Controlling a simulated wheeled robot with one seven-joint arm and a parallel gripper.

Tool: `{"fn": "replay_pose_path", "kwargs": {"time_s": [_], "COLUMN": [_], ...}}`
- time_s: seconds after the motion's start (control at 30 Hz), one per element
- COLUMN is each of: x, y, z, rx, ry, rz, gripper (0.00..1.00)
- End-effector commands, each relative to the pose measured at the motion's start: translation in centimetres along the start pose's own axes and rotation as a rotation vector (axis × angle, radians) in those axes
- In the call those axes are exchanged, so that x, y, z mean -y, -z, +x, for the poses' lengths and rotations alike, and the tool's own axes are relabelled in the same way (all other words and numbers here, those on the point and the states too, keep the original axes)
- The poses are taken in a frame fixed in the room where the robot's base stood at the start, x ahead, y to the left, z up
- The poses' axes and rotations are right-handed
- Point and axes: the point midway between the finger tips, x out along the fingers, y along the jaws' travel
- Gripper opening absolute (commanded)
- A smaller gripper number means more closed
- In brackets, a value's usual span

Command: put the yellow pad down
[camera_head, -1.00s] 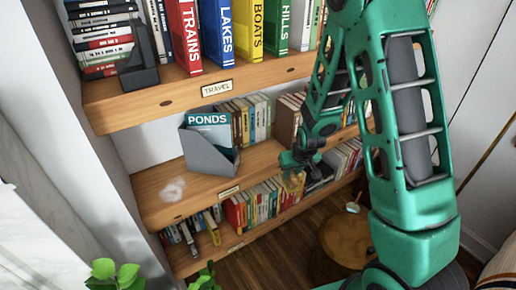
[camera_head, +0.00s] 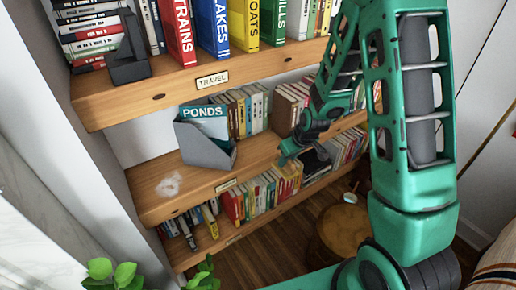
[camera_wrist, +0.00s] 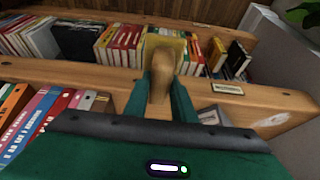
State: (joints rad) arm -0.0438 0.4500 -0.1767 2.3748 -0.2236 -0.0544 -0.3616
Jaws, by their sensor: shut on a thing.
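The yellow pad (camera_wrist: 165,44) shows in the wrist view at the end of a tan, wood-like handle (camera_wrist: 160,84). My gripper (camera_wrist: 163,78) is shut on this handle, with a green finger on each side. The pad is beyond the fingertips, in front of the lower row of books in that view. In the head view my gripper (camera_head: 291,148) is by the front edge of the middle shelf, right of the grey file holder. There I cannot clearly tell the pad from the yellow and red books behind it.
The middle shelf (camera_head: 160,185) has a bare stretch at its left with a pale smudge (camera_head: 169,185). A grey file holder (camera_head: 205,152) with a "PONDS" book stands beside it. Books fill the lower shelf (camera_head: 235,236). A round wooden stool (camera_head: 345,230) stands at lower right.

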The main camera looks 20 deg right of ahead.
Motion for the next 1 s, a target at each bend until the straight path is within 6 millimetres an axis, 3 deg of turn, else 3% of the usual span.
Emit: {"fn": "replay_pose_path", "kwargs": {"time_s": [0.17, 0.6, 1.0], "x": [0.1, 0.3, 0.4], "y": [2.3, 11.2, 15.0], "z": [0.8, 4.5, 6.1], "rx": [-0.004, -0.003, -0.003], "ry": [0.01, 0.008, 0.008], "rz": [-0.028, -0.025, -0.024], "gripper": [0.05, 0.05, 0.05]}}
